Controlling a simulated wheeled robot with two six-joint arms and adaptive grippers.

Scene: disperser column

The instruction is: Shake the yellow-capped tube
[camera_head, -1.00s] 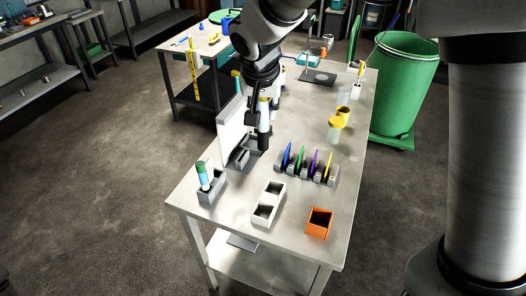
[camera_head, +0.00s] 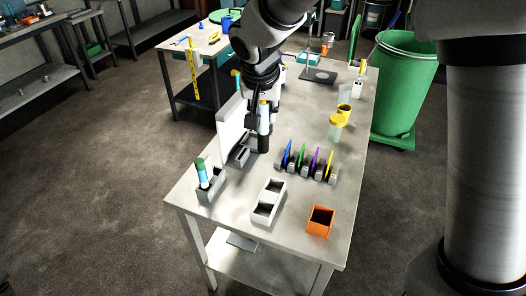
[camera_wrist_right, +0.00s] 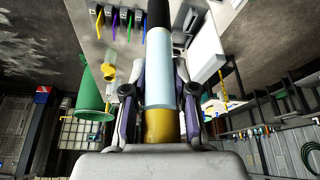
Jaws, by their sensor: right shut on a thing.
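My right gripper (camera_head: 262,116) is above the table beside a white upright panel. It is shut on the yellow-capped tube (camera_head: 264,141), which hangs below it. In the right wrist view, the gripper (camera_wrist_right: 160,100) has one finger on each side of the tube (camera_wrist_right: 158,60). The yellow cap (camera_wrist_right: 160,125) is near the palm, the middle is pale blue, and the far end is dark. From the head view, I cannot tell whether the tube's lower end touches anything. My left gripper is not in view.
The white panel (camera_head: 231,124) stands left of the gripper. A green bin (camera_head: 402,85) is beyond the table.

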